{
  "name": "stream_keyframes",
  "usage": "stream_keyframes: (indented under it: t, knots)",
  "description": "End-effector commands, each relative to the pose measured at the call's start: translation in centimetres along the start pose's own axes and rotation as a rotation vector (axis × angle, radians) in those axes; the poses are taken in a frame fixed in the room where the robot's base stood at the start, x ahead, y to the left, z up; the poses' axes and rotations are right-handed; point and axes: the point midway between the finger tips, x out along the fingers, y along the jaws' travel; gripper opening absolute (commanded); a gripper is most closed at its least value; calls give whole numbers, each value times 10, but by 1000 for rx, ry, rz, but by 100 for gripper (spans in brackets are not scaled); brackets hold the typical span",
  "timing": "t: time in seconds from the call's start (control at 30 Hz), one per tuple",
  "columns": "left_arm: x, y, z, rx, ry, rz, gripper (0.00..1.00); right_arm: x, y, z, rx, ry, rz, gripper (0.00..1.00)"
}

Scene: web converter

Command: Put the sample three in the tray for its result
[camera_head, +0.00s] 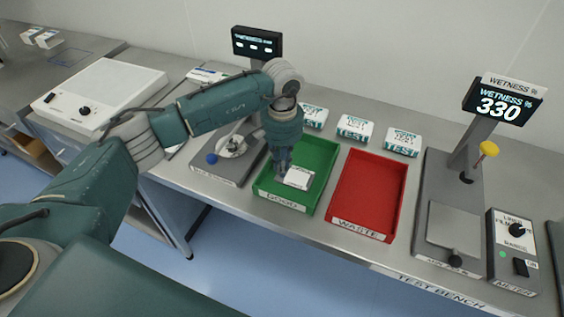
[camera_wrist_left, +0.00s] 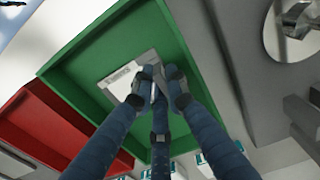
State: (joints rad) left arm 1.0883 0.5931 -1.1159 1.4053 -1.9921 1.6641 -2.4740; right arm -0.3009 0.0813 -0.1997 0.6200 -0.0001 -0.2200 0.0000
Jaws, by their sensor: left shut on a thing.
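The sample (camera_head: 298,178) is a small flat white piece with a printed label. It is at the green tray (camera_head: 270,196), whose front is marked GOOD, and it also shows in the left wrist view (camera_wrist_left: 120,76) over the tray's floor. My left gripper (camera_head: 283,170) reaches down into the green tray and is shut on the sample's edge. Whether the sample touches the floor is hard to tell. The red tray (camera_head: 367,196), marked WASTE, stands just right of the green one and looks empty. The display (camera_head: 500,105) reads WETNESS % 330. My right gripper is not in view.
The tester with a flat plate (camera_head: 455,226) and a meter box (camera_head: 513,250) stand at the right. Several white TEST packs (camera_head: 354,128) lie behind the trays. A grey device with a round plate (camera_head: 232,146) is left of the green tray.

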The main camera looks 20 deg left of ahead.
Motion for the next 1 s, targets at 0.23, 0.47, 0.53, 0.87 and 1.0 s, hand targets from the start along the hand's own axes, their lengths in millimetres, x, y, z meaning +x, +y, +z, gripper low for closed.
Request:
stream_keyframes:
  t: [0.23,0.47,0.53,0.87,1.0]
  knots:
    - [3,0,0,0,1,0,0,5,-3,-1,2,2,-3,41]
    - [2,0,0,0,0,-1,32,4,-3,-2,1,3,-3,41]
    - [2,0,0,0,-1,-1,32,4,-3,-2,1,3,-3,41]
    - [-12,-1,-2,0,5,-1,32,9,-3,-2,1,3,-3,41]
    - [-41,0,-2,0,7,-1,32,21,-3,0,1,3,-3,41]
